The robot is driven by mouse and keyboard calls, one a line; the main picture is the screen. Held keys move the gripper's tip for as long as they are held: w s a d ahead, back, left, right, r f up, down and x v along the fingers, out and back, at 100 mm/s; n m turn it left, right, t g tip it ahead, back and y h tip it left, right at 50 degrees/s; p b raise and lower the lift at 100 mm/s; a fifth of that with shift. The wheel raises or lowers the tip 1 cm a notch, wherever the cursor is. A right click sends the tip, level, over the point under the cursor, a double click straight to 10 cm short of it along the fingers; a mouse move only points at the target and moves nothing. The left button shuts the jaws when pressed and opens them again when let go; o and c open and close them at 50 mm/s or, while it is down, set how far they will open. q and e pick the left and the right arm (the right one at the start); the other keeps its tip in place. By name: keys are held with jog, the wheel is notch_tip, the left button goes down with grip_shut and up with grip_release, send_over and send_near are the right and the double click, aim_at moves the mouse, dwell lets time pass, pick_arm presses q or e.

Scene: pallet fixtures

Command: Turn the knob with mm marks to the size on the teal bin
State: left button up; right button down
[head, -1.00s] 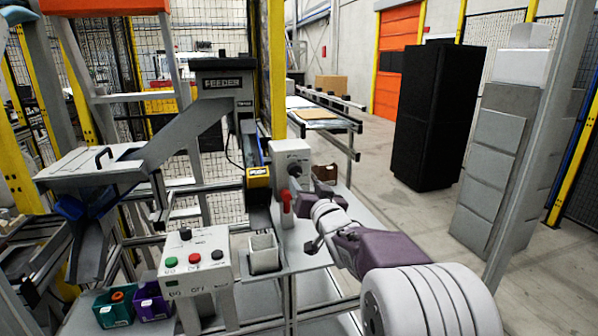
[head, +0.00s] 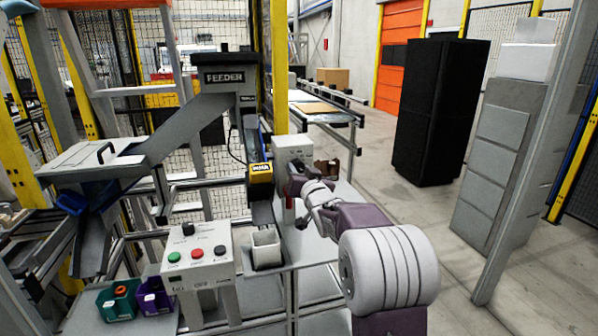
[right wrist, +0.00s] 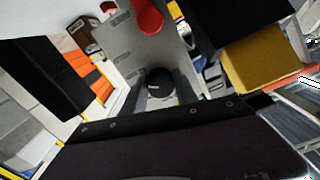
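The teal bin (head: 117,306) stands at the lower left in the head view, with an orange-red ring-like part in it. Its label is too small to read. A light grey box (head: 293,148) stands on the bench at the centre; my right gripper (head: 297,184) is in front of it and hides its front face. In the right wrist view a round black knob (right wrist: 158,84) shows just beyond the dark gripper body; its marks cannot be read. Whether my fingers touch the knob, or how far apart they are, I cannot tell. My left gripper is not in view.
A purple bin (head: 153,298) stands beside the teal one. A button box (head: 200,258) has green, red and black buttons and a black knob. A red handle (right wrist: 147,16) is close to the knob. A white cup (head: 266,248) and a yellow-and-black block (head: 261,172) are nearby.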

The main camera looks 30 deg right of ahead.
jog(key=shift+f+n+b, duration=0.15)
jog(key=shift+n+b, duration=0.75)
jog(key=shift+n, duration=0.3)
jog(key=n+b, duration=0.2)
jog(key=n, duration=0.1)
jog(key=shift+d, duration=0.1)
jog(key=n+b, duration=0.1)
jog(key=n, duration=0.2)
jog(key=shift+n+b, duration=0.3)
jog(key=shift+d+n+b, duration=0.1)
jog(key=shift+n+b, duration=0.4)
jog(key=shift+n, duration=0.8)
jog(key=c, duration=0.9)
grip_release()
jog(key=shift+c, duration=0.2)
